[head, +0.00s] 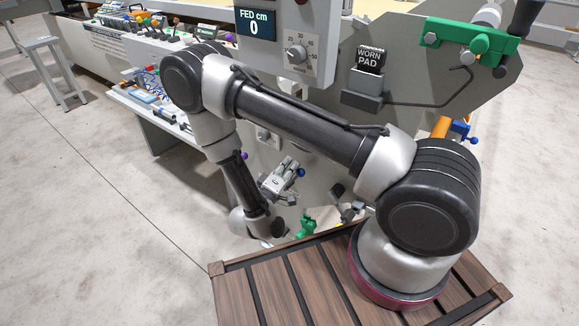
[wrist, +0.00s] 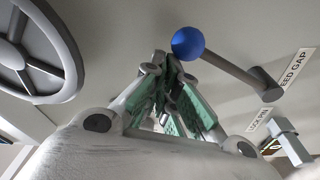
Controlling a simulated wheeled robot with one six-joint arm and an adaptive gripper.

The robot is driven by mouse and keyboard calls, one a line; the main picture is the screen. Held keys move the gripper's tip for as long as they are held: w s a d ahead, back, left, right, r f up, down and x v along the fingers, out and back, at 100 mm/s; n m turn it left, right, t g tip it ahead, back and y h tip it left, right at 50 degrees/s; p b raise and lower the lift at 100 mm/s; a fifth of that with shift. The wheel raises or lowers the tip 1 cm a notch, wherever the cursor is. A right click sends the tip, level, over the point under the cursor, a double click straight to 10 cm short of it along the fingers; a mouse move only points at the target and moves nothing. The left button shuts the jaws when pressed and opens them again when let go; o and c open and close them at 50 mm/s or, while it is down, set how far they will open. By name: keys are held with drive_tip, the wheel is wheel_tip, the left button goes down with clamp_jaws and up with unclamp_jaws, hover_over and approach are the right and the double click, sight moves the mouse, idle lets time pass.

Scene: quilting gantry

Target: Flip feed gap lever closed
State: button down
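The feed gap lever is a dark grey rod with a blue ball knob. In the wrist view its blue ball (wrist: 187,43) is at upper centre, and its rod (wrist: 230,69) runs down right to a grey pivot beside a partly cut-off label ending "EED GAP" (wrist: 298,66). My gripper (wrist: 166,60) has green-padded fingers with tips close together, and nothing shows between them. The ball is just right of the fingertips; I cannot tell if they touch. In the head view the blue ball (head: 300,172) is at the right of my gripper (head: 291,165); the lever's rod is not clear there.
A grey handwheel (wrist: 35,55) is at upper left in the wrist view. A grey square-ended handle (wrist: 288,140) is at lower right by a smaller label. In the head view a display box (head: 285,40) and a worn pad holder (head: 366,85) sit above my arm. Open floor lies left.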

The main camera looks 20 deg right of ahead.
drive_tip(key=shift+s+d+f, duration=0.2)
drive_tip(key=shift+s, duration=0.1)
drive_tip(key=v, duration=0.7)
drive_tip(key=shift+a, duration=0.35)
drive_tip(key=shift+w+r, duration=0.1)
drive_tip(key=shift+w, duration=0.05)
drive_tip(key=shift+a, duration=0.1)
